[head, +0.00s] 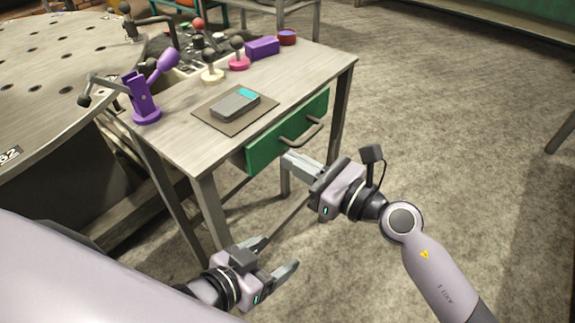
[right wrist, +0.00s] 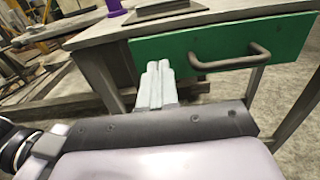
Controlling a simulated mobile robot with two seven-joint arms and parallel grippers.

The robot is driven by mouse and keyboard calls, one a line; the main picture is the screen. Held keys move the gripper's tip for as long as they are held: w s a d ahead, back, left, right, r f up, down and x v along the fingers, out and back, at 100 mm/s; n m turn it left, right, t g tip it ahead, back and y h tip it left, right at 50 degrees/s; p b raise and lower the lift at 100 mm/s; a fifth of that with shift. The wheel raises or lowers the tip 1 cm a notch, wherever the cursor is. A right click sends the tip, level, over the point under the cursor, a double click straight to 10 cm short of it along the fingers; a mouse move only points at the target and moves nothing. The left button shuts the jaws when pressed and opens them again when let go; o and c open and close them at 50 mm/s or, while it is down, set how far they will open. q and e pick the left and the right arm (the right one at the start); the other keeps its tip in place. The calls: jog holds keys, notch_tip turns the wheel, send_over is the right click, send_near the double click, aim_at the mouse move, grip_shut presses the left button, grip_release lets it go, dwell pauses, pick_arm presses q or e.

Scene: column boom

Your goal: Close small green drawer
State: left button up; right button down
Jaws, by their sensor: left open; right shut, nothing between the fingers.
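The green drawer (head: 288,121) is in the side of the small grey table, and its front stands out a little from the table frame. It has a grey bar handle (head: 302,132). The drawer front also fills the upper right of the right wrist view (right wrist: 225,38). My right gripper (head: 289,160) is shut and empty, its fingertips just in front of the lower left part of the drawer front. In the right wrist view its fingertips (right wrist: 159,66) overlap the drawer's lower left corner; I cannot tell whether they touch. My left gripper (head: 276,254) is open and empty, low near the table's front leg.
The tabletop (head: 185,148) carries a grey device on a mat (head: 205,118), a purple holder (head: 145,105), several knobbed pieces and a purple block (head: 262,48). A large round perforated table (head: 60,70) stands at left. The floor (head: 440,110) at right is clear.

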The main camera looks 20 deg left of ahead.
pick_arm(q)
jog(key=shift+w+a, duration=0.1)
jog(key=shift+a, duration=0.25)
pick_arm(e)
jog(key=v, duration=0.9)
jog(key=shift+d, duration=0.3)
jog(key=shift+s, duration=0.1)
